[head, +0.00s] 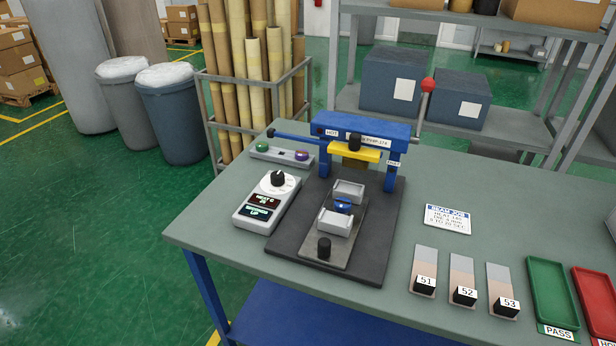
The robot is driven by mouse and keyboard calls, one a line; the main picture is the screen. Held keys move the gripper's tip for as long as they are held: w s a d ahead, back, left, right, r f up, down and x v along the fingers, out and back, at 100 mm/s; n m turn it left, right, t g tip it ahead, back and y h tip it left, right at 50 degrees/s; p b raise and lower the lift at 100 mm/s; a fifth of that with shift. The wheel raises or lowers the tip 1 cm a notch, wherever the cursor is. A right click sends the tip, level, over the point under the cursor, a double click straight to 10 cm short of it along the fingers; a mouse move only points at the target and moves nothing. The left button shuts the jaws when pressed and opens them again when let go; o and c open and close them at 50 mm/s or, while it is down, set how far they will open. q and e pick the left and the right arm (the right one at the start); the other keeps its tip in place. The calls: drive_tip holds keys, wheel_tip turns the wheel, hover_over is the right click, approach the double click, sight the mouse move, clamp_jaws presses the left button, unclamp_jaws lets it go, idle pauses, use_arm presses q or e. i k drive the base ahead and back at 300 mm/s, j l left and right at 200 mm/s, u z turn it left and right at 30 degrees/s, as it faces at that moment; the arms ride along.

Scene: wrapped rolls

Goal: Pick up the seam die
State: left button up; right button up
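A blue bench press (362,128) stands on a dark base plate on the grey-green table. A yellow bar (352,153) with a black knob sits under its top beam, with a brownish block below it. On a sliding plate (322,251) in front are two light grey blocks, a rear one (348,191) and a front one (335,222), with a small blue piece (342,206) between them. No label readable here says which part is the seam die. Neither of my grippers is in the head view.
A controller box (266,203) with a dial stands left of the press; a button panel (282,155) lies behind it. Sample strips (462,277), a green tray (553,292) and a red tray (597,290) lie right. A red-knobbed lever (428,86) rises beside the press.

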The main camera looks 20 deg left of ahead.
sight(341, 205)
drive_tip(key=j+z, duration=0.85)
drive_tip(key=j, duration=0.2)
drive_tip(key=k+j+z, duration=0.1)
drive_tip(key=j+z, duration=0.35)
